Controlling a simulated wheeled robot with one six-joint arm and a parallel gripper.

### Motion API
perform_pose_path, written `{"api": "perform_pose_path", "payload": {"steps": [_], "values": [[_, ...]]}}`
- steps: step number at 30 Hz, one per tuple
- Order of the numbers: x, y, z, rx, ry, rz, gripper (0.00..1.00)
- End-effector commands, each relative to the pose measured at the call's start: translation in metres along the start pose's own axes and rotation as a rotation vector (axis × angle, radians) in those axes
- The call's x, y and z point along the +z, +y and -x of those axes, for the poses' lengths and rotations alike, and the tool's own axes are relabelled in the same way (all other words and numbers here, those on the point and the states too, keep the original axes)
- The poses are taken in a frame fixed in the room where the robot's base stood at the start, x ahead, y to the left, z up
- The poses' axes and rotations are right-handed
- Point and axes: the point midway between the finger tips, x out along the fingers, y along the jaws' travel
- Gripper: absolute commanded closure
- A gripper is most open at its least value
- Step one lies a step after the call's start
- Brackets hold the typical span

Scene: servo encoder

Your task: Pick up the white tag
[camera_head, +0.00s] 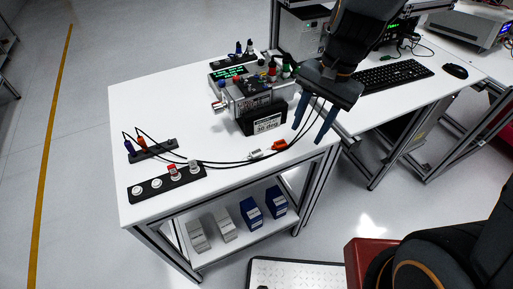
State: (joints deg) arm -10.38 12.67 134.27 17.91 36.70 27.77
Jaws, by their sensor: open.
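The white tag (255,154) lies on the white table (170,100) near its front edge, beside a thin black cable. An orange-red tag (279,145) lies just to its right on a similar cable. My gripper (308,135) is right of both tags and appears above the table's right front edge. Its two blue fingers are apart, with nothing seen between them. The white tag is in plain view and apart from the fingers.
A servo unit (250,92) with a labelled black block (262,122) stands behind the tags. Black strips with connectors (168,183) are at the front left. A keyboard (392,76) and mouse (455,71) are on the adjoining desk.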

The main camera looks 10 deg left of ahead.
Motion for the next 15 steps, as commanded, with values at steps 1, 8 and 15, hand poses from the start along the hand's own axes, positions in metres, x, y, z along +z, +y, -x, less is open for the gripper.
{"api": "perform_pose_path", "payload": {"steps": [1,8,15], "values": [[0.009,-0.023,-0.008,-0.003,-0.049,-0.081,0.58],[0.042,-0.084,-0.025,-0.001,-0.201,-0.369,0.58],[0.051,-0.090,-0.047,0.004,-0.218,-0.400,0.58]]}}
